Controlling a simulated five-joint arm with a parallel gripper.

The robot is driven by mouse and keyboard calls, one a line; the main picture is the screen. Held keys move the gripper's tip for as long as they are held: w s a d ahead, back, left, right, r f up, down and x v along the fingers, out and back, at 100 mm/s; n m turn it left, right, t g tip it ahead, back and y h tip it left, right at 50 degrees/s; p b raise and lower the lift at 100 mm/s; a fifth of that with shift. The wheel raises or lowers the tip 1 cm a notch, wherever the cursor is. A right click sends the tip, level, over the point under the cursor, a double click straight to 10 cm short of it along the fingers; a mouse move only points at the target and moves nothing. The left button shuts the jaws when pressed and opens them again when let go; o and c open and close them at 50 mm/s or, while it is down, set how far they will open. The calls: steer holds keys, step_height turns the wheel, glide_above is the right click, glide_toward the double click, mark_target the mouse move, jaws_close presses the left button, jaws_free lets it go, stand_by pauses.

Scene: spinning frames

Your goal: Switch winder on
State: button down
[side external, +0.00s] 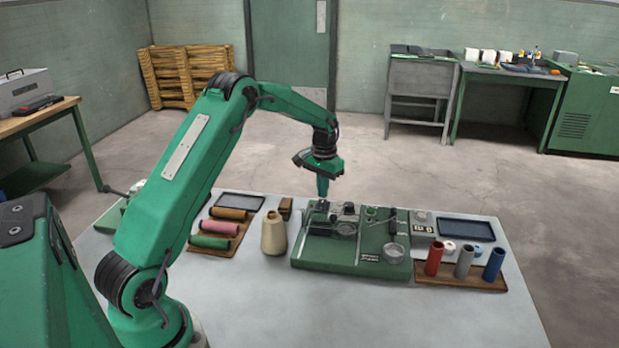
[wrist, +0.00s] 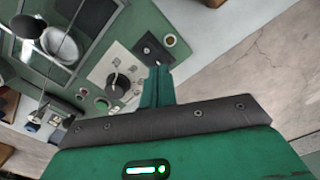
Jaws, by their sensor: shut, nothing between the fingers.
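The winder (side external: 325,252) is a green machine with a flat base in the middle of the table. In the wrist view its panel has a dark plate with a small lever (wrist: 148,49), which looks like a switch. A pale plate with a black knob (wrist: 121,84) is beside it. My gripper (side external: 322,192) points down over the back left of the winder, shut and empty. In the wrist view its fingertips (wrist: 157,70) lie right by the dark plate's lower edge. I cannot tell whether they touch the lever, or which way it is set.
A beige cone (side external: 274,234) stands left of the winder. Colored bobbins lie on a wooden tray (side external: 205,252) further left. Upright red, grey and blue tubes stand on a wooden board (side external: 462,277) at the right. The table's front (side external: 330,310) is clear.

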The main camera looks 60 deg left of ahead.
mark_target(323, 202)
steer(key=shift+f, duration=0.95)
stand_by(1.2)
steer(key=shift+r, duration=3.55)
steer(key=shift+d+r, duration=0.1)
steer(key=shift+r, duration=0.05)
